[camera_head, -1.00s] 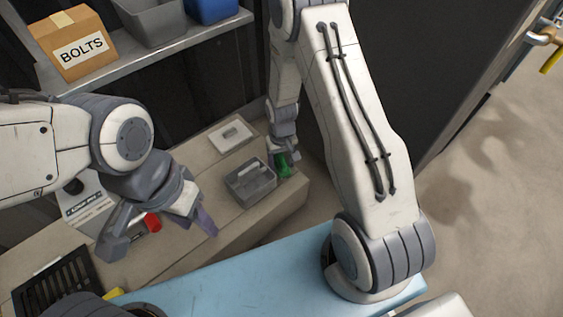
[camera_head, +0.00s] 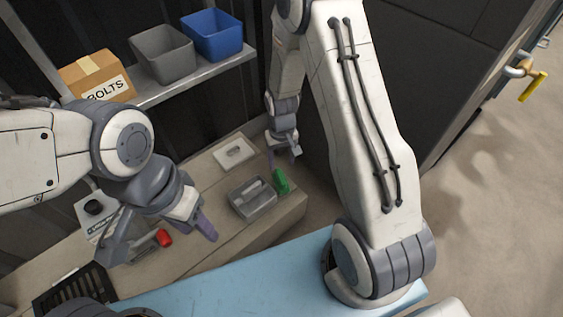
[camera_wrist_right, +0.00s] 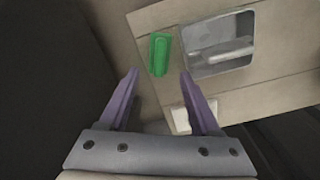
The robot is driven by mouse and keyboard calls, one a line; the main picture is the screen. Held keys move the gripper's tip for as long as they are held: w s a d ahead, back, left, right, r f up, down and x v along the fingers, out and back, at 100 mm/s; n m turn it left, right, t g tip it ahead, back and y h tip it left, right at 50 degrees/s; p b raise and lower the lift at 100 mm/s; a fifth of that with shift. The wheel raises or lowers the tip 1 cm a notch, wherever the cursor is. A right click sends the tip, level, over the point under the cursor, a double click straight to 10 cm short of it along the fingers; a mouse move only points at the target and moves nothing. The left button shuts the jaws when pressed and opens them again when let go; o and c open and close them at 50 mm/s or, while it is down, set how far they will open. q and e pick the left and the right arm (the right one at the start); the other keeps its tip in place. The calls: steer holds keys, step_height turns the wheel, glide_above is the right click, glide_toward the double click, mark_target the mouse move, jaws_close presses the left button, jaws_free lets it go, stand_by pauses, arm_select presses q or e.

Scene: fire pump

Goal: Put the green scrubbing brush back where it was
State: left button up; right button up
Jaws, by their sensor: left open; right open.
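The green scrubbing brush (camera_head: 281,181) stands on the beige bench, just right of a grey tray. It also shows in the right wrist view (camera_wrist_right: 160,54), beyond my fingertips and beside the tray. My right gripper (camera_head: 284,160) is open and empty, a little above and behind the brush; in the right wrist view (camera_wrist_right: 158,72) its purple fingers are spread with the brush ahead between them, apart from it. My left gripper (camera_head: 170,240) is open and hangs over the left part of the bench, near a red object (camera_head: 164,238).
The grey tray (camera_head: 240,209) holds a light-coloured item. A white plate-like item (camera_head: 234,153) lies behind it. A black grate (camera_head: 70,290) is at the front left. A shelf above holds a bolts box (camera_head: 97,79), a grey bin (camera_head: 161,55) and a blue bin (camera_head: 212,37).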

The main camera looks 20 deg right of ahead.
steer(key=s+a+r+n, duration=0.2)
steer(key=s+a+r, duration=0.1)
steer(key=a+r, duration=0.25)
steer(key=s+a+r+n, duration=0.1)
steer(key=s+a+r, duration=0.25)
steer(key=r, duration=0.35)
steer(key=s+a+r+n, duration=0.2)
steer(key=s+r, duration=0.3)
steer(key=s, duration=0.3)
steer(key=s+a+r+n+y, duration=0.1)
steer(key=s+a+r+n, duration=0.2)
steer(key=s+r, duration=0.2)
steer(key=s, duration=0.3)
steer(key=shift+s, duration=0.25)
step_height(320, 180, up, 48)
steer(key=p, duration=4.7)
steer(key=shift+f, duration=0.25)
